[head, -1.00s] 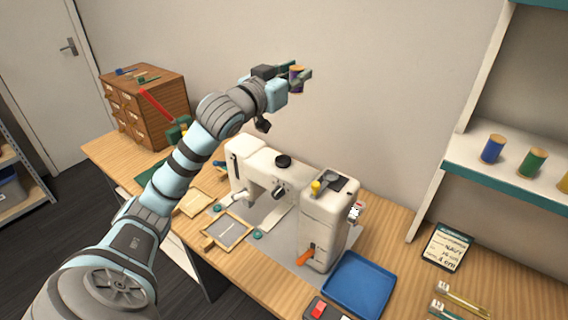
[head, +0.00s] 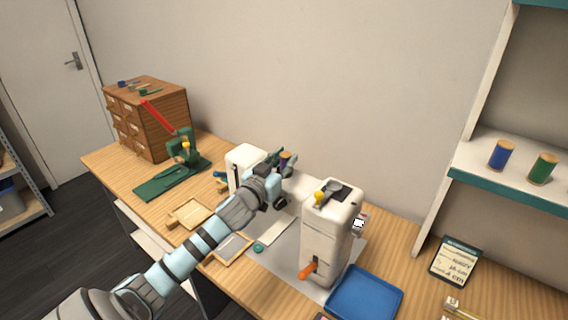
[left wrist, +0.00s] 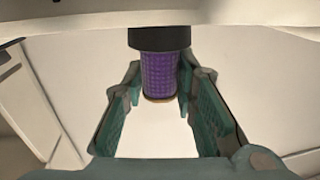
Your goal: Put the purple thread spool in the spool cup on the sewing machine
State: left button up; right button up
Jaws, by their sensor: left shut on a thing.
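The purple thread spool (head: 285,160) is upright above the top of the white sewing machine (head: 330,225). My left gripper (head: 282,161) is shut on it, with one finger on each side. In the left wrist view the spool (left wrist: 160,74) shows purple thread and a wooden rim, between the green fingers. Its far end meets the black spool cup (left wrist: 158,38) on the machine's white top. The cup's rim hides that end; I cannot tell how deep it sits. In the head view the gripper hides the cup. My right gripper is out of view.
A yellow-topped part (head: 319,197) stands on the machine's right end. A blue tray (head: 365,293) lies in front of it. A green stand with a red lever (head: 180,150) and a wooden drawer cabinet (head: 150,115) are at left. Blue and green spools (head: 501,155) stand on the right shelf.

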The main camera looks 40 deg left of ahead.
pick_arm(q)
jog(key=o, duration=0.9)
jog(key=shift+o, duration=0.2)
jog(key=s+d, duration=0.2)
jog(key=s, duration=0.9)
jog(key=shift+s, duration=0.4)
